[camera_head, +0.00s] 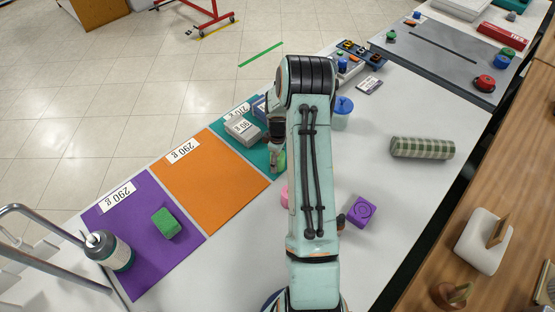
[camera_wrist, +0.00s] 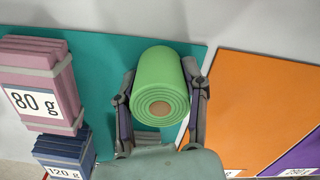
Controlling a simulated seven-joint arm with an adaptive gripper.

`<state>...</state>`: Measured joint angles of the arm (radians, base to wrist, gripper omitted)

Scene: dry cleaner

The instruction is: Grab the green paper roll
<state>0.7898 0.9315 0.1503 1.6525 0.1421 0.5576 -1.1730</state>
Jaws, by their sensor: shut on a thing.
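The green paper roll (camera_wrist: 160,80) sits between the two fingers of my gripper (camera_wrist: 160,105) in the wrist view, its spiral end with a brown core facing the camera. The fingers press on both of its sides, and teal mat shows behind it. In the head view my gripper (camera_head: 277,155) is over the teal mat, and a small part of the green roll (camera_head: 282,161) shows beside it. My arm hides much of the area around the gripper there. I cannot tell whether the roll touches the mat.
An orange mat (camera_head: 215,190) and a purple mat (camera_head: 115,230) with a green block (camera_head: 166,223) lie to the left. A pink stack labelled 80 g (camera_wrist: 40,75) and a blue stack (camera_wrist: 66,152) are near the roll. A checkered roll (camera_head: 422,148) lies at right, with clear table around it.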

